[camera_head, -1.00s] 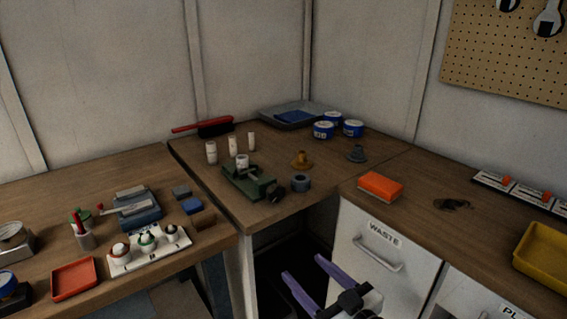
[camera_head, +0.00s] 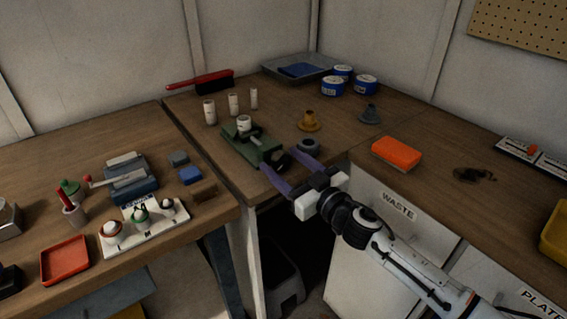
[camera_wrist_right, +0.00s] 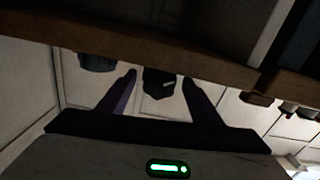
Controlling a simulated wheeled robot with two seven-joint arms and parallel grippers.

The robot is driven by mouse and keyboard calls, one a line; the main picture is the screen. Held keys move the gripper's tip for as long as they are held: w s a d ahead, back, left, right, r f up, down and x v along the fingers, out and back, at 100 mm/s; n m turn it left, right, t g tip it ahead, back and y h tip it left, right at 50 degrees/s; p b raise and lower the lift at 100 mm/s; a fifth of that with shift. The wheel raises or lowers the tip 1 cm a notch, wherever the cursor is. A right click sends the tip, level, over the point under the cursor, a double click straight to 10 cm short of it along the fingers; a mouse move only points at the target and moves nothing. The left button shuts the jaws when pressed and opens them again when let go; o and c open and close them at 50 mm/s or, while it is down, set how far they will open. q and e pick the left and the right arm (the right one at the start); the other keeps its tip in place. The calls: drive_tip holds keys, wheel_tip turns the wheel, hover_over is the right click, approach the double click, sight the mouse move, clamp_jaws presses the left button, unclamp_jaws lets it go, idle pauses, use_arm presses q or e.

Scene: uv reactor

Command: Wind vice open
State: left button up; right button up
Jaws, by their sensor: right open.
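The green vice (camera_head: 246,141) sits near the front edge of the corner bench, with a white cylindrical piece (camera_head: 244,124) at its top. Its dark handle end (camera_head: 281,161) points toward the front right. My right gripper (camera_head: 281,156) is open, its two purple fingers reaching to either side of the handle end. In the right wrist view a dark block-like part (camera_wrist_right: 161,83), which looks like the handle end, shows between the open fingers (camera_wrist_right: 159,78). I cannot tell whether either finger touches it. My left gripper is not in view.
A grey ring (camera_head: 308,146) lies right beside the right finger. A brass flanged piece (camera_head: 309,121) and several white cylinders (camera_head: 233,104) stand behind. An orange sponge-like block (camera_head: 397,153) lies to the right. The bench edge runs just under the gripper.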

drive_tip(key=shift+w+a, duration=0.2)
drive_tip(key=shift+w, duration=0.05)
drive_tip(key=c, duration=1.1)
drive_tip(key=shift+o, duration=0.2)
drive_tip(key=shift+r+n, duration=0.1)
drive_tip(key=shift+n, duration=0.7)
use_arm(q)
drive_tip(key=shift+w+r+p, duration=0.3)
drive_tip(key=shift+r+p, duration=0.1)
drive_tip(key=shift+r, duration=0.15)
use_arm(e)
drive_tip(key=shift+n, duration=1.3)
drive_tip(key=o, duration=1.1)
drive_tip(key=shift+c, duration=0.2)
